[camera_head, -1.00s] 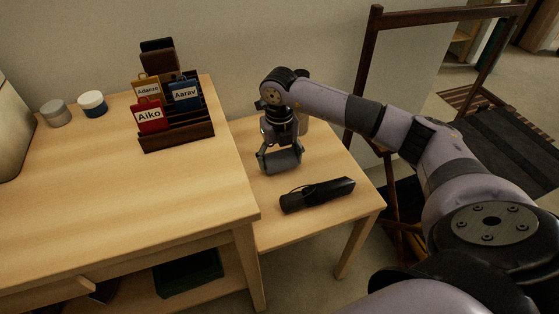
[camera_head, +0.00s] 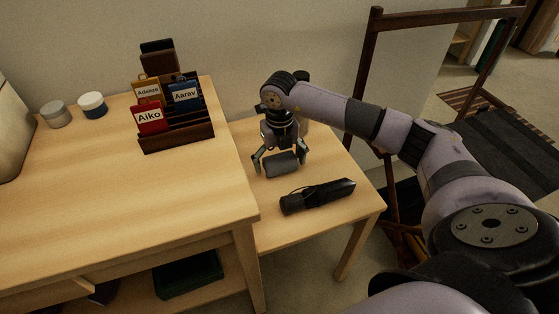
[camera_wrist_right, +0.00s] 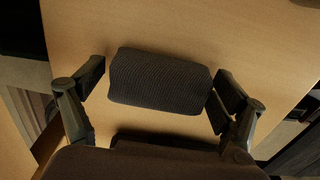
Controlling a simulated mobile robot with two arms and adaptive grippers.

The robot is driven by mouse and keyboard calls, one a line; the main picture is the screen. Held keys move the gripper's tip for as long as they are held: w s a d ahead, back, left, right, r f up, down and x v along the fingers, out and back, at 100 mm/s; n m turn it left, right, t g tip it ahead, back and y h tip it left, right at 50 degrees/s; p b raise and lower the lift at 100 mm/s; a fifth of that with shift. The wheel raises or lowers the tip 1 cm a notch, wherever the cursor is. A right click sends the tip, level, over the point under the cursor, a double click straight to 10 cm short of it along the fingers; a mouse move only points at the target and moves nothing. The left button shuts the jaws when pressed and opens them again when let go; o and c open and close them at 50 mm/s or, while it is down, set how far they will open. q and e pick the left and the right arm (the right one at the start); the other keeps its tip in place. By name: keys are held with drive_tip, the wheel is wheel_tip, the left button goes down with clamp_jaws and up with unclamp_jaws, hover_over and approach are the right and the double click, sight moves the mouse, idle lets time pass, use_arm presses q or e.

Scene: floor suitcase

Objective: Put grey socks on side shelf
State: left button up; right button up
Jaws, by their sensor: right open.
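The rolled grey socks (camera_head: 283,164) lie on the low side shelf (camera_head: 318,222), a light wooden surface beside the taller table. My right gripper (camera_head: 280,167) is open just above and around the socks. In the right wrist view, the ribbed dark grey socks (camera_wrist_right: 160,82) lie between the spread fingers of my right gripper (camera_wrist_right: 160,88). A gap shows on the left finger's side; the right finger is very close to the socks, and I cannot tell whether it touches. My left gripper is not in view.
A black folded umbrella (camera_head: 318,196) lies on the side shelf in front of the socks. The taller table (camera_head: 120,200) holds a dark wooden rack (camera_head: 178,137) with name tags and two small jars (camera_head: 92,104). A dark wooden frame (camera_head: 361,80) stands behind on the right.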

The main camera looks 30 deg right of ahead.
sight(279, 155)
wheel_tip(279, 155, up, 5)
drive_tip(key=shift+w+f+p, duration=0.1)
drive_tip(key=shift+p, duration=0.6)
wheel_tip(279, 155, up, 8)
drive_tip(key=shift+f+p, duration=0.2)
drive_tip(key=shift+p, duration=0.5)
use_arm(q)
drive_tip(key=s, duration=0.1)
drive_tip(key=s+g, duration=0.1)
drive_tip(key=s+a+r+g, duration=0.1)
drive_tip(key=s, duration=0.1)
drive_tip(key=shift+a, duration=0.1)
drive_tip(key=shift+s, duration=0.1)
use_arm(e)
drive_tip(key=shift+f, duration=0.1)
